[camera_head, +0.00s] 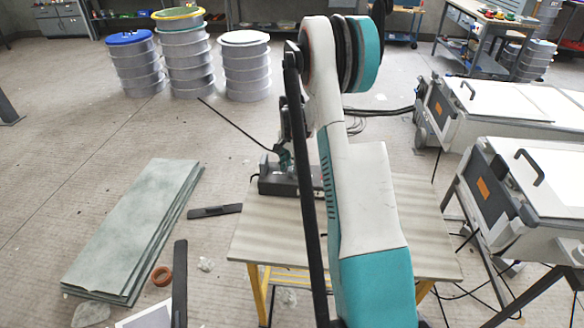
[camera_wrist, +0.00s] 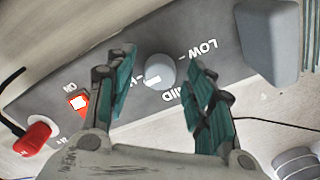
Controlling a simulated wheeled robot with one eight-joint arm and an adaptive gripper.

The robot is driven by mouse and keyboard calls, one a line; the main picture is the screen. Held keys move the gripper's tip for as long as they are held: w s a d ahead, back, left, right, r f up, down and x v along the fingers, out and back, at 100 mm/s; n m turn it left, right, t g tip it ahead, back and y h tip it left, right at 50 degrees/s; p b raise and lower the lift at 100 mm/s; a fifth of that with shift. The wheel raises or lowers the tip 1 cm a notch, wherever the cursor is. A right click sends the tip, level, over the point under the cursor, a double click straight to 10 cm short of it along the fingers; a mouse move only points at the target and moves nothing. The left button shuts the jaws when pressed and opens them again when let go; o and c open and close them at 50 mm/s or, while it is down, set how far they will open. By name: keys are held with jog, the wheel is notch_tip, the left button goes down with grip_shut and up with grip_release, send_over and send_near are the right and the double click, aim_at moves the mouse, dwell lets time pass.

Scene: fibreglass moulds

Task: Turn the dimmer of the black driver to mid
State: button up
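The black driver (camera_head: 283,183) sits on a small wooden-topped table in the head view. Its dark panel (camera_wrist: 120,62) fills much of the wrist view, its lettering upside down. The round grey dimmer knob (camera_wrist: 161,70) is on that panel. Its white mark (camera_wrist: 153,80) points to the lower left, between the MID label (camera_wrist: 181,93) and a label half hidden by a finger. The LOW label (camera_wrist: 203,47) is at upper right. My gripper (camera_wrist: 163,66) is open, one finger on each side of the knob, with visible gaps. The head view shows it over the driver, partly hidden by my arm.
A red lit switch (camera_wrist: 79,102) marked ON and a red plug (camera_wrist: 34,139) are on the left in the wrist view. A grey block (camera_wrist: 268,42) stands at right. The table top (camera_head: 265,235) is bare around the driver. White-lidded units (camera_head: 545,175) stand right.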

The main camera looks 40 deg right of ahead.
jog(key=c, duration=1)
jog(key=shift+n, duration=0.5)
jog(key=n, duration=0.3)
jog(key=shift+n, duration=0.4)
jog(key=n, duration=0.4)
jog(key=shift+n, duration=0.3)
jog(key=n, duration=0.4)
jog(key=shift+p, duration=0.3)
jog(key=shift+n, duration=2.2)
